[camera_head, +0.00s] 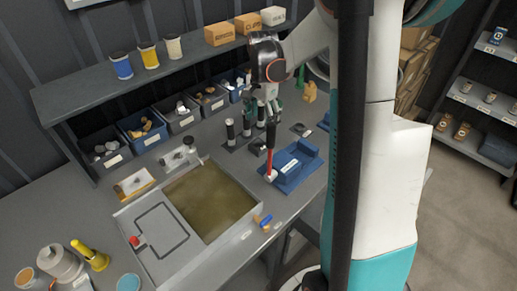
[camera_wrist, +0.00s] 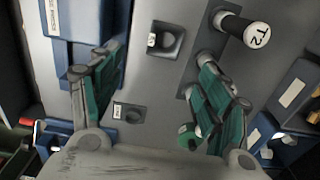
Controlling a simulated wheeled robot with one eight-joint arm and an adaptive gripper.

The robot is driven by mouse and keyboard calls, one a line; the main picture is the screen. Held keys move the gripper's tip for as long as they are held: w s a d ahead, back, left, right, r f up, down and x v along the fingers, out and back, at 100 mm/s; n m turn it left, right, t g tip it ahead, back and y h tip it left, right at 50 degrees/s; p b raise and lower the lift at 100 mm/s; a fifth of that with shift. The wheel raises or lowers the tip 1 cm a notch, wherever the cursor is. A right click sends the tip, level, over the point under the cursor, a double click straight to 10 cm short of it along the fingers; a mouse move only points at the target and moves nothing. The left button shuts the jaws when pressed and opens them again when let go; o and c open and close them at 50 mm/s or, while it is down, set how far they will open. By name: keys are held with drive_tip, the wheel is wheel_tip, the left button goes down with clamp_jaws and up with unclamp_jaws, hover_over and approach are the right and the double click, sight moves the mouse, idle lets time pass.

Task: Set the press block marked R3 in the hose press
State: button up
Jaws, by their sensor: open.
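My gripper (camera_head: 267,108) is above the bench; in the wrist view its green-padded fingers (camera_wrist: 157,72) are spread apart with nothing between them. The blue hose press (camera_head: 297,165), with a red-handled lever (camera_head: 270,150), is on the bench just right of and below my gripper in the head view. A black block with a white top marked T2 (camera_wrist: 257,35) stands beyond my right finger in the wrist view. Dark upright blocks with pale bands (camera_head: 230,130) stand left of the gripper in the head view. I cannot read an R3 mark anywhere.
A tank of murky liquid (camera_head: 210,198) is left of the press. Several open bins (camera_head: 143,130) line the back under a shelf (camera_head: 110,85). Shelving stands right.

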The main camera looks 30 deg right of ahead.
drive_tip(key=b, duration=0.1)
hover_over(259, 141)
drive_tip(key=s, duration=0.2)
drive_tip(key=f, duration=0.5)
drive_tip(key=shift+s+a+f, duration=0.1)
drive_tip(key=shift+a+f, duration=0.2)
drive_tip(key=shift+f, duration=0.05)
drive_tip(key=shift+w+a+f+b, duration=0.1)
drive_tip(key=shift+a+f+b, duration=0.1)
drive_tip(key=shift+f+b, duration=0.8)
drive_tip(key=shift+w+a+f+b, duration=0.1)
drive_tip(key=shift+a+f+b, duration=0.2)
drive_tip(key=shift+f, duration=1.3)
drive_tip(key=shift+d+r, duration=0.1)
drive_tip(key=c, duration=1.5)
drive_tip(key=shift+r, duration=0.1)
